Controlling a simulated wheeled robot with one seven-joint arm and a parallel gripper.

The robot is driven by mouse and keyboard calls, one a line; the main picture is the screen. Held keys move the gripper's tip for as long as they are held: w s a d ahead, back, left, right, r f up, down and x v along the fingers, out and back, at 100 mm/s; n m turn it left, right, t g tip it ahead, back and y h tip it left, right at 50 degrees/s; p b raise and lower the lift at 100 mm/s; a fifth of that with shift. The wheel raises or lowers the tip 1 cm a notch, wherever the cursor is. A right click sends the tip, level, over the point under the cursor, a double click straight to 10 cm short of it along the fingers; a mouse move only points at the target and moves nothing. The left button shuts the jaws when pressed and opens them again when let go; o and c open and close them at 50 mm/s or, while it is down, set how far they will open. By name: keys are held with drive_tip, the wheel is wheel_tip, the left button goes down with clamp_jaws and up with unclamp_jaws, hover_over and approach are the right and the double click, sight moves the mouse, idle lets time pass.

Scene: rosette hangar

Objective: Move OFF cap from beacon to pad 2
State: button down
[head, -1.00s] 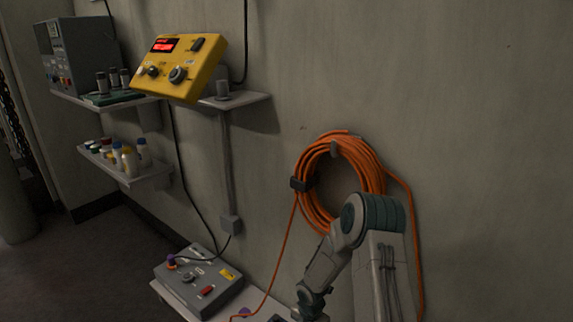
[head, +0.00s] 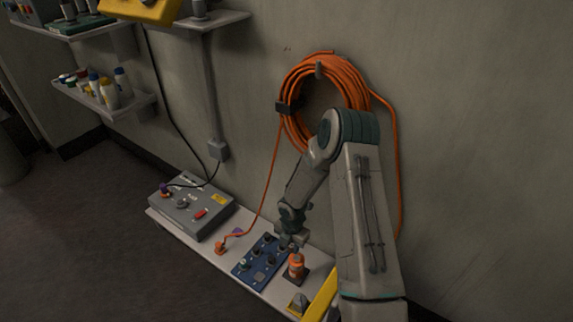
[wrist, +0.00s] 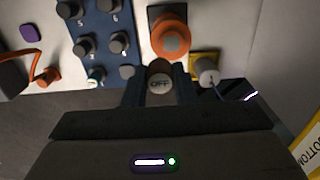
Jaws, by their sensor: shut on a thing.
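The OFF cap (wrist: 160,84) is a pale round disc with its lettering facing the wrist camera, between the two fingers of my gripper (wrist: 160,90). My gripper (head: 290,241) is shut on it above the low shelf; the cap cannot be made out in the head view. The orange beacon (wrist: 171,38) stands on a dark base just beyond the cap, and shows in the head view (head: 296,267). The blue pad board (wrist: 97,35) lies left of the beacon, also in the head view (head: 250,270). A bare square pad (wrist: 127,72) is at its near right; its number is unreadable.
A grey knob on a yellow base (wrist: 206,70) is right of the beacon. An orange plug (head: 220,249) and grey control box (head: 192,208) are at the left. The coiled orange hose (head: 325,90) hangs behind my arm.

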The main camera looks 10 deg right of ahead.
approach(259, 277)
drive_tip(key=shift+f, duration=2.75)
drive_tip(key=shift+b, duration=0.5)
drive_tip(key=shift+f+b, duration=0.5)
drive_tip(key=shift+b, duration=0.15)
idle(0.5)
drive_tip(key=c, duration=1.1)
unclamp_jaws()
wheel_tip(259, 277, up, 14)
drive_tip(key=p, duration=0.4)
drive_tip(key=shift+p, duration=0.3)
